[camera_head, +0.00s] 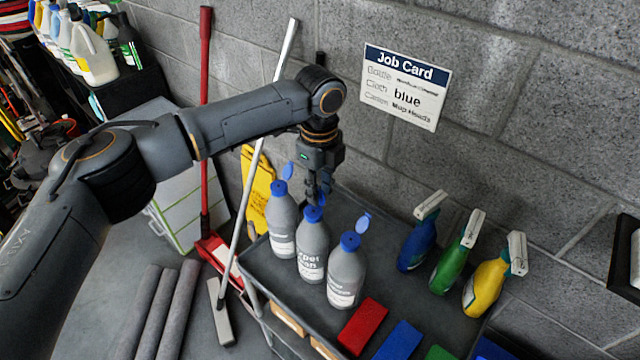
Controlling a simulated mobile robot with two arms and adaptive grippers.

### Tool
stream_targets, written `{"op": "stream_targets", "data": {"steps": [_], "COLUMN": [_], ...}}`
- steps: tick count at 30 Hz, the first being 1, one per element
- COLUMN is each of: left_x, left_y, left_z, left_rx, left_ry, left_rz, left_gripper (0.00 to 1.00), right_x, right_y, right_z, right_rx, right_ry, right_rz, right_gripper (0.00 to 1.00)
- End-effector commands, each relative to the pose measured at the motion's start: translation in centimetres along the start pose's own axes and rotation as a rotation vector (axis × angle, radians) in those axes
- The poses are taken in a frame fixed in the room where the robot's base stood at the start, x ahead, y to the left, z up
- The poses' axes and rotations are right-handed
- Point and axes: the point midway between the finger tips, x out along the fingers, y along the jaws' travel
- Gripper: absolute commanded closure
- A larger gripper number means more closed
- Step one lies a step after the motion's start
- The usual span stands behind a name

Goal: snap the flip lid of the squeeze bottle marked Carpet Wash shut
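Three grey squeeze bottles with blue caps stand upright in a row on the dark cart top. The middle bottle (312,262) has a label partly readable as "...rpet", which fits Carpet Wash; the second word is unclear. Its blue flip lid (323,199) appears raised, partly hidden by my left gripper. The left bottle (282,230) and right bottle (346,285) have their lids standing open; their labels are too small to read. My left gripper (319,192) points down just above and behind the middle bottle's cap; its finger opening and any contact are unclear. My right gripper is out of view.
The cart top (385,268) also carries blue, green and yellow spray bottles (449,264) at right and a red block (362,325) with other coloured blocks in front. A job card (405,85) hangs on the wall behind. Mop handles (262,140) stand left of the cart.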

Motion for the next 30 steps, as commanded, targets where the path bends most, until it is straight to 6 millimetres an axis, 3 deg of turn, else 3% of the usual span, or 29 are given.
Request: {"op": "stream_targets", "data": {"steps": [12, 13, 17, 30], "left_x": [1.15, 1.15, 1.13, 1.09], "left_y": [-0.01, -0.01, 0.00, 0.23], "left_z": [-0.01, -0.01, -0.01, 0.02], "left_rx": [0.001, 0.001, 0.001, 0.001], "left_ry": [-0.001, -0.001, -0.001, 0.001], "left_rz": [-0.001, -0.001, -0.001, -0.038], "left_gripper": [0.72, 0.74, 1.00, 1.00], "right_x": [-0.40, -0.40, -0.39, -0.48], "right_y": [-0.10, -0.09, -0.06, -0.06], "right_z": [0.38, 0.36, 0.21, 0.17], "right_rx": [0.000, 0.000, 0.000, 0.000], "right_ry": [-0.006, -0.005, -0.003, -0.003], "right_rz": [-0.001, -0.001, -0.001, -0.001], "right_gripper": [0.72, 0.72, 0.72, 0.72]}}
